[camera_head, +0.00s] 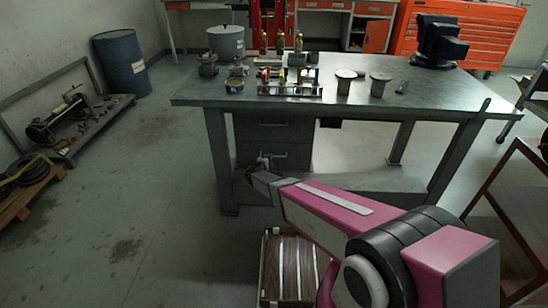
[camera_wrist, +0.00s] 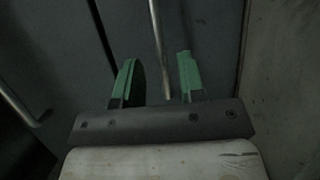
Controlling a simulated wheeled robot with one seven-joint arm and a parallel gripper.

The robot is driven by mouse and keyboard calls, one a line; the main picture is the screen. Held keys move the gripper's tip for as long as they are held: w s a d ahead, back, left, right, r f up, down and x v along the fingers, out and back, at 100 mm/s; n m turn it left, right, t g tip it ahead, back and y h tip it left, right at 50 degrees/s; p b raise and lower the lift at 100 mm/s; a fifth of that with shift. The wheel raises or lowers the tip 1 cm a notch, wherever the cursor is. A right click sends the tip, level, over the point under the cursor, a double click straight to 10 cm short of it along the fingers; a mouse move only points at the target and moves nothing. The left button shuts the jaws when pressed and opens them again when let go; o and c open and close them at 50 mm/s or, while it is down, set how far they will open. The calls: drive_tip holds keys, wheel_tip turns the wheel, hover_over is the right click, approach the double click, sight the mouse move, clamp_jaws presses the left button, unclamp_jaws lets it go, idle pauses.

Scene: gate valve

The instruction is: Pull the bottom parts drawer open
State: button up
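Another handle (camera_wrist: 20,108) lies at the left of the wrist view.
The grey workbench (camera_head: 205,88) stands above the drawers, with its leg (camera_head: 217,150) left of my gripper. A slatted wooden crate (camera_head: 287,268) lies on the floor below my arm. A dark red frame (camera_head: 505,170) stands at the right.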

drive_tip(key=shift+x, duration=2.55)
clamp_jaws()
